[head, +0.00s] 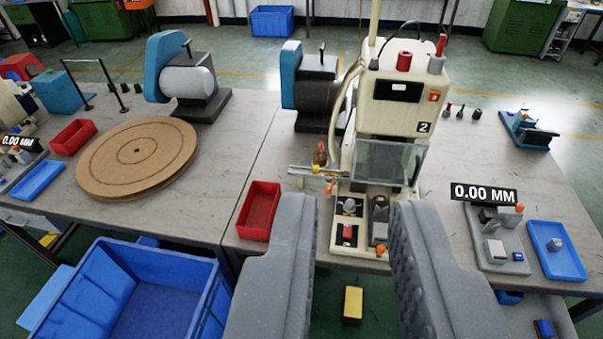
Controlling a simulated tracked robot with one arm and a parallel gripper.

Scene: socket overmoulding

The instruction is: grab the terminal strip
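My gripper (353,204) is open, with two grey padded fingers wide apart at the bottom centre. No object is held between them. The cream press machine (410,125), marked 2, stands on the table beyond the fingertips, and its lower base shows between them.
A red tray (259,211) sits left of the machine. A gauge stand (497,238) and blue tray (556,249) are at right. Blue-and-grey units (184,80) stand behind. A large blue crate (125,295) is below the table edge at lower left.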

